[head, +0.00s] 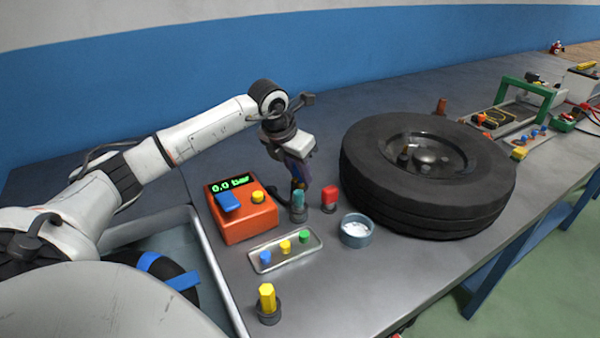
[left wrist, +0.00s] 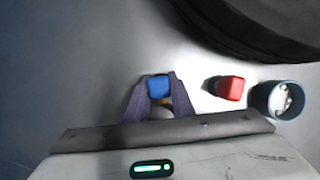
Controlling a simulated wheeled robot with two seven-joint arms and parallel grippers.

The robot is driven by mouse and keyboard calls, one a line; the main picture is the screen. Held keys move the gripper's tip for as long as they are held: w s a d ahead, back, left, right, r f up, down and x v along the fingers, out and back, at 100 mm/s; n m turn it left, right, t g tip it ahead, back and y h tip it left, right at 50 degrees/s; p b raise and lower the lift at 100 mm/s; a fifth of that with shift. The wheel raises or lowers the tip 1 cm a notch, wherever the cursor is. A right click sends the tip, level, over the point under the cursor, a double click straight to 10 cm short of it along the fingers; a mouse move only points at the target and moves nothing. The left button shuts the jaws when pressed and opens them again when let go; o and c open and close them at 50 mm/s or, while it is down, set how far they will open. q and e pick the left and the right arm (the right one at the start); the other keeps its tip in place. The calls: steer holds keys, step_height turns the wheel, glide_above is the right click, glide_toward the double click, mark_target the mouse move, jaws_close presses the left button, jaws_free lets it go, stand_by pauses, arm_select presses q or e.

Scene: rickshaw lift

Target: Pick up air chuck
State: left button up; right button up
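My left gripper (head: 299,180) points down over the bench just right of the orange gauge box (head: 241,212), which reads 0.0 bar. Its purple fingers lie either side of a blue-topped piece in the left wrist view (left wrist: 159,87), with a bit of yellow behind it. Whether they press on it is unclear. In the head view a teal piece in a dark holder (head: 298,204) stands right under the fingertips. A black hose (head: 275,192) runs from the box toward the fingers. I cannot make out the air chuck clearly; the fingers may hide it. My right gripper is not in view.
A red piece (head: 330,197) stands close right of the fingers, then a round dish (head: 356,230) and a large tyre (head: 427,172). The bench at front right is bare.

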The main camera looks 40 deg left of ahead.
arm_select(q)
jaws_close()
steer(key=shift+r, duration=0.1)
step_height(320, 180, up, 10)
steer(key=shift+f, duration=0.1)
